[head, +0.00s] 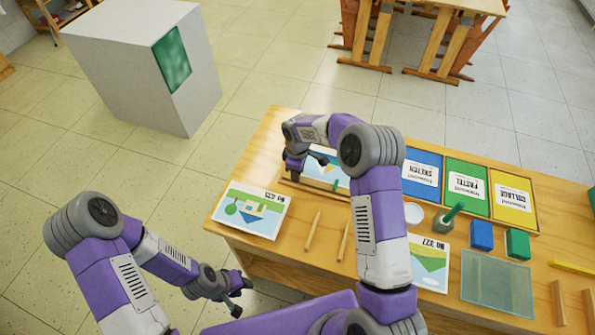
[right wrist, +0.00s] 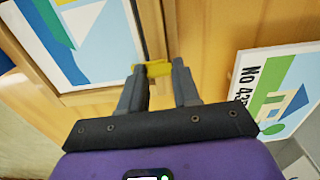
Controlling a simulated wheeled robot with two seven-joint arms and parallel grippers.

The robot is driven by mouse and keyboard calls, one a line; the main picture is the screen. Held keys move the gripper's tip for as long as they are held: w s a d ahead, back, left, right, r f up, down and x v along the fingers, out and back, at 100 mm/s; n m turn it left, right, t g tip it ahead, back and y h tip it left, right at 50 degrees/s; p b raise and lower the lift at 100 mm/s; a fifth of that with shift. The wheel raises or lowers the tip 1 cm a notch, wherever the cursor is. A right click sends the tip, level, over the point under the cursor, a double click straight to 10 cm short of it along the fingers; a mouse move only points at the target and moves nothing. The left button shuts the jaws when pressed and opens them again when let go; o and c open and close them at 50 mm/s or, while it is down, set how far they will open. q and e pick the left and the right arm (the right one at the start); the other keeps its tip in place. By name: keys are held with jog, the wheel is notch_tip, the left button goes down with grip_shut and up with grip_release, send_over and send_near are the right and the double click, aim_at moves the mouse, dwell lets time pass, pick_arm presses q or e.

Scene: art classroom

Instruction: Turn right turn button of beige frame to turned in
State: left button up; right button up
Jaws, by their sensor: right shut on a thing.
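The beige frame (head: 340,193) lies on the wooden table, with a blue, white and green picture in it. My right arm hides part of it in the head view. Its light wooden edge (right wrist: 100,96) shows in the right wrist view. My right gripper (right wrist: 157,72) is shut on a small yellow turn button (right wrist: 153,68) at the frame's edge. In the head view the right gripper (head: 295,176) is over the frame's left end, and the button is hidden there. My left gripper (head: 243,297) is open and empty, low in front of the table's left side.
A house picture card (head: 250,210) lies left of the frame; it also shows in the right wrist view (right wrist: 275,90). A tray with coloured panels (head: 463,187) is at right.

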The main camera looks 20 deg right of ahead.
jog(key=o, duration=1.1)
jog(key=shift+c, duration=0.2)
jog(key=shift+r+p, duration=0.55)
jog(key=shift+r, duration=3.25)
